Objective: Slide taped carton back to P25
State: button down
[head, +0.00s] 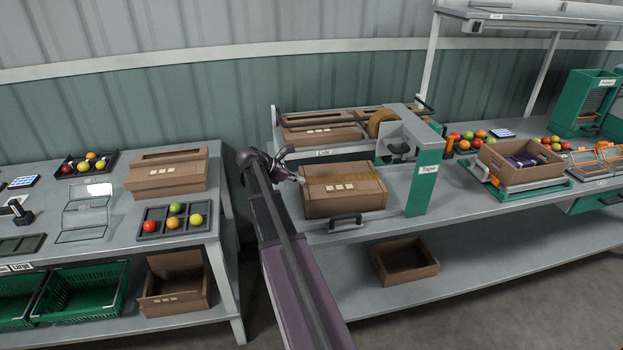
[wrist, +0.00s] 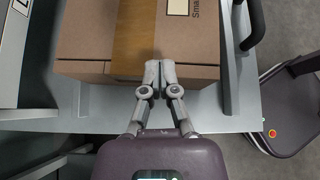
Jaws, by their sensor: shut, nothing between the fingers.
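The taped carton (head: 342,191) is a closed brown box on the grey bench, left of the green tape machine labelled Tape (head: 424,180). A brown tape strip runs along its top, with pale labels beside it. My gripper (head: 296,178) is at the carton's left end in the head view. In the wrist view my gripper (wrist: 159,75) is shut and empty, its fingertips at the near edge of the carton (wrist: 85,40), over the tape strip (wrist: 134,40). I cannot tell whether they touch it. No P25 mark is readable.
A black handle (head: 345,222) is at the bench's front edge, and a lid rack (head: 323,153) stands behind the carton. An open carton on a scale (head: 518,182) is to the right. The left table (head: 110,225) holds trays and another carton.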

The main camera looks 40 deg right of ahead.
jog(key=shift+w+a, duration=0.35)
jog(key=shift+a, duration=0.25)
jog(key=shift+w+a, duration=0.35)
jog(key=shift+a, duration=0.25)
jog(key=s+a+f+m+t+y+p, duration=0.1)
jog(key=s+a+m+t+y, duration=0.1)
jog(key=a, duration=1.1)
jog(key=s+a+f+m+t+y+p, duration=0.1)
jog(key=s+a+m+y, duration=0.3)
jog(key=a, duration=1)
jog(key=s+a+f+m+t+y+p, duration=0.1)
jog(key=s+a+m, duration=0.4)
jog(key=a, duration=0.9)
jog(key=t+y+p, duration=0.1)
jog(key=y, duration=0.1)
jog(key=shift+m+t+y+p, duration=0.3)
jog(key=shift+m+t+p, duration=0.1)
jog(key=shift+s+d+f, duration=0.1)
jog(key=shift+f, duration=0.05)
